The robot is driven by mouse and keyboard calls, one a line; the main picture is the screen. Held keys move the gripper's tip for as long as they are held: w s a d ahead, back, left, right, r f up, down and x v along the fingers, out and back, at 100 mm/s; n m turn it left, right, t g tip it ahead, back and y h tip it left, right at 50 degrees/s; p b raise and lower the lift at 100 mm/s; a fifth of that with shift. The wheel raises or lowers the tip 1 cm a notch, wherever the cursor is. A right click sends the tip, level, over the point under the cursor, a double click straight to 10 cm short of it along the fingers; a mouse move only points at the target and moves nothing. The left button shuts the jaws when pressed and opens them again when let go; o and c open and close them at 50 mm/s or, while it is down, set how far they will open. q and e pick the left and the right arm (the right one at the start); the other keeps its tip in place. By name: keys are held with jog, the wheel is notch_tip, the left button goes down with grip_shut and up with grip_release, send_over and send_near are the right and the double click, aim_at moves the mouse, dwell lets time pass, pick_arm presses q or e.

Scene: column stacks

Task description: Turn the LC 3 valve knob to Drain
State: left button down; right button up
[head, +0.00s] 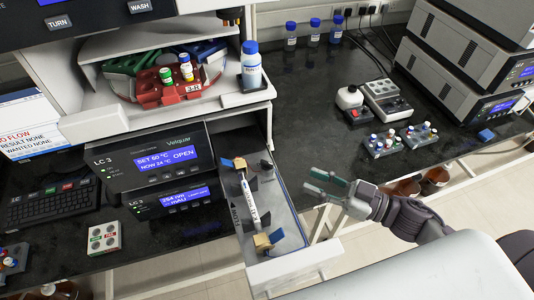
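The LC 3 unit (152,163) is at the left centre, its lit screen reading SET 60 °C, NOW 24 °C and OPEN. Its tray (283,213) is pulled out to the right. A white column (249,197) lies in the tray between tan-and-blue end fittings. A small dark knob-like part (266,168) stands near the tray's back; I cannot tell whether it is the valve knob, and no Drain mark is readable. My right gripper (309,180) is right of the tray, apart from it, its two green-padded fingers spread and empty. My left gripper is not in view.
A blue-capped bottle (251,70) stands above the tray. Vial racks (384,146) and a small device (383,95) are on the black bench to the right. A keyboard (48,207) and a button box (104,238) lie left. Open floor shows right of the tray.

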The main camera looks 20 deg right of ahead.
aim_at(267, 162)
jog(key=p+x, duration=0.3)
jog(key=x, duration=0.8)
jog(key=shift+w+a+r, duration=0.1)
jog(key=shift+w+a, duration=0.1)
jog(key=shift+w, duration=0.15)
jog(key=shift+w+a, duration=0.25)
jog(key=shift+a, duration=0.1)
grip_shut()
